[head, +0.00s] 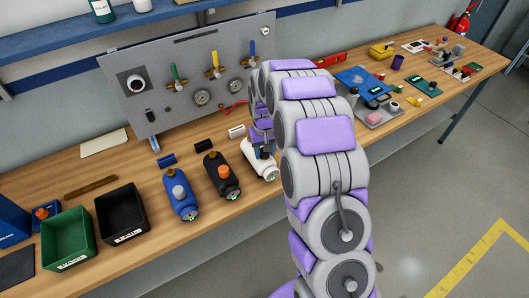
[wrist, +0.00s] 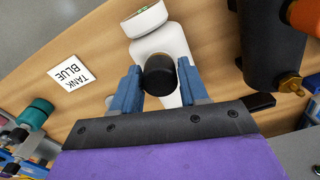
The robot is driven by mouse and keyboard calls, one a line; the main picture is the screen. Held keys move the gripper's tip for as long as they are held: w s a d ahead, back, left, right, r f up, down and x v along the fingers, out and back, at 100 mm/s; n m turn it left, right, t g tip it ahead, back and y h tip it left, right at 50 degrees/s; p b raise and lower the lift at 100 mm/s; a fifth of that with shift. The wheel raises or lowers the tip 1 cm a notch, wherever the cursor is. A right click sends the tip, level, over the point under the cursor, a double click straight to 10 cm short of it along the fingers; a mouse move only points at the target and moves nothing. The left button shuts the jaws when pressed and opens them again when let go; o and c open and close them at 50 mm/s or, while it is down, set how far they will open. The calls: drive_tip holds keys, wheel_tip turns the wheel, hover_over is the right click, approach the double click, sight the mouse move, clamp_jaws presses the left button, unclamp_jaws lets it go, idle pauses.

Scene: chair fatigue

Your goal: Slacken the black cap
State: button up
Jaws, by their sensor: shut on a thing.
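The white tank (head: 259,163) lies on the wooden bench, at the right end of a row of three tanks. In the wrist view the white tank (wrist: 162,42) carries the round black cap (wrist: 159,76) on its side. My gripper (wrist: 157,83) has its two blue fingers on either side of the black cap, shut on it. In the head view my gripper (head: 262,150) is over the white tank, and the cap is hard to make out there.
A black tank with an orange cap (head: 225,172) and a blue tank (head: 180,196) lie to the left. Green (head: 68,238) and black (head: 122,214) bins stand further left. A gauge panel (head: 165,107) stands behind.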

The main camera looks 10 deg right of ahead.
drive_tip(key=n, duration=0.3)
drive_tip(key=shift+p, duration=0.3)
drive_tip(key=n, duration=0.3)
drive_tip(key=shift+r+p, duration=0.1)
drive_tip(key=shift+p, duration=0.25)
drive_tip(key=shift+n, duration=0.5)
drive_tip(key=n+p, duration=0.1)
drive_tip(key=n, duration=0.3)
drive_tip(key=o, duration=0.9)
drive_tip(key=shift+o, duration=0.2)
